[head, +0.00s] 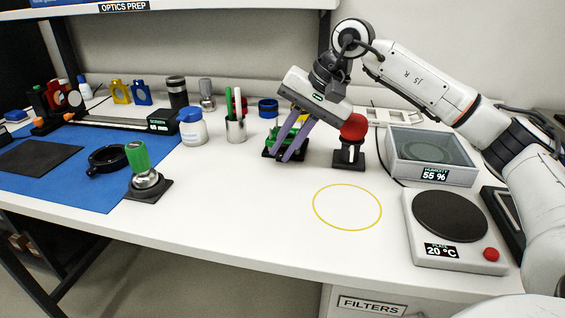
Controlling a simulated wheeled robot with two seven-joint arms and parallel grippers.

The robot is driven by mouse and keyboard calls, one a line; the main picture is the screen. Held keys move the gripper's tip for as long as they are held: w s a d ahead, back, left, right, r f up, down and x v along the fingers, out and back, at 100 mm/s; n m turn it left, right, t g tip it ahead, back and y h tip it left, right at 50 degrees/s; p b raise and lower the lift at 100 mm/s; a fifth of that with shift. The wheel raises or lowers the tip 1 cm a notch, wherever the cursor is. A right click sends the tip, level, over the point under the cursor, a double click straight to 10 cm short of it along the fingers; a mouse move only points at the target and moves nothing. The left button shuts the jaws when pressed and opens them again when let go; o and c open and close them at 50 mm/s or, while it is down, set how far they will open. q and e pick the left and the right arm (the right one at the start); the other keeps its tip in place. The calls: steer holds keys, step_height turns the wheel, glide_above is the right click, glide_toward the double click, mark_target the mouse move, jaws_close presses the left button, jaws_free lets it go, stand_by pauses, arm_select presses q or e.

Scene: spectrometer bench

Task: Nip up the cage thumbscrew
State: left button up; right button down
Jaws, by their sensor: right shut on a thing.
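A green cage-like mount (271,142) stands on a dark base at the back middle of the bench, partly covered by my right gripper. My right gripper (288,154) comes down tilted from the upper right, its two purple-grey fingers in front of the mount. It is shut on a small part at the mount, which I take to be the cage thumbscrew. The thumbscrew itself is hidden by the fingers and too small to make out. My left gripper is not in view.
A pen cup (236,131) and white jar (192,128) stand left. A humidity box (433,160) and hot plate (450,216) fill the right. The yellow-ringed bench area (347,207) is clear.

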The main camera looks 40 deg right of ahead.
steer(key=shift+s+d+f+t+y+b, duration=0.1)
steer(key=shift+f+t+y+b, duration=0.25)
steer(key=shift+b, duration=0.3)
steer(key=shift+r, duration=0.25)
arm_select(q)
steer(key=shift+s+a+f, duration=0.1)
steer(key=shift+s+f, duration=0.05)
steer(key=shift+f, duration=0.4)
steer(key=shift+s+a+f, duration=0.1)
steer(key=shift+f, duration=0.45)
arm_select(e)
steer(key=c, duration=1.7)
jaws_free()
steer(key=shift+c, duration=0.2)
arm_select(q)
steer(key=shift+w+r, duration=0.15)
arm_select(e)
steer(key=shift+r, duration=0.1)
arm_select(q)
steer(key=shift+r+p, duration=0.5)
steer(key=shift+p, duration=0.2)
arm_select(e)
steer(key=v, duration=1)
steer(key=shift+s, duration=0.2)
